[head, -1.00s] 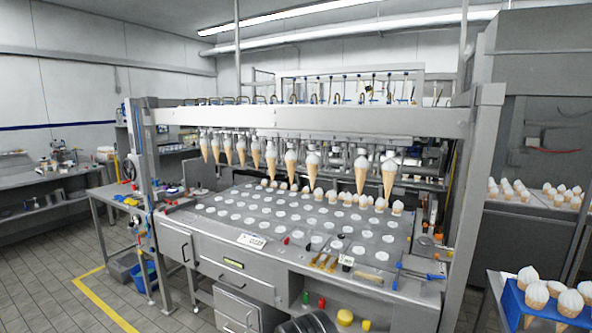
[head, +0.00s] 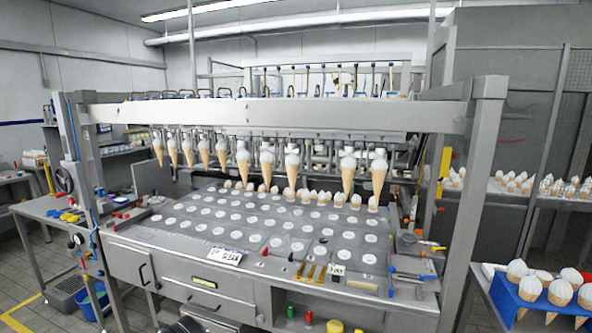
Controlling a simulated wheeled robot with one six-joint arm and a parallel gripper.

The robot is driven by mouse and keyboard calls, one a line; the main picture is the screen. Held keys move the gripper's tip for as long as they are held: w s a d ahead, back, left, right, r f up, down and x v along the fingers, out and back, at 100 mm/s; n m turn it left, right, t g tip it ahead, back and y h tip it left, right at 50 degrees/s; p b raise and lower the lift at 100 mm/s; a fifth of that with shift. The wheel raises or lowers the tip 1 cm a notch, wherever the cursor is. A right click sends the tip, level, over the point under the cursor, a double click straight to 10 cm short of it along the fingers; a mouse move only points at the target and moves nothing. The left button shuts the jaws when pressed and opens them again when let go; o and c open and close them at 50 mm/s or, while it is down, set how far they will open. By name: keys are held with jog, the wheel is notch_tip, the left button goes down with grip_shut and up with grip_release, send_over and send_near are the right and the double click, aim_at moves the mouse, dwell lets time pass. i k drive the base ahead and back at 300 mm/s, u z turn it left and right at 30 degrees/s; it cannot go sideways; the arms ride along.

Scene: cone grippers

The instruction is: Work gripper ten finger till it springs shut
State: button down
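A row of cone grippers hangs under the metal beam (head: 290,112) of the machine in the head view. Several hold cones with white tops, such as the far-left cone (head: 158,150), a middle cone (head: 292,168) and the far-right cone (head: 378,172). A wider gap without a hanging cone lies between the middle cone and the cone second from the right (head: 347,172). The fingers are too small to tell open from shut, and I see no number marking gripper ten. My own gripper is not in view.
Below is a work surface (head: 240,213) with round white spots and a row of short cones at its back. Tools with blue handles (head: 410,275) lie at its right. A blue holder (head: 518,300) with cones stands at lower right. Grey floor shows at lower left.

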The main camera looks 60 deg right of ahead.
aim_at(310, 142)
jog(key=z, duration=0.35)
jog(key=i, duration=0.65)
jog(key=z, duration=0.65)
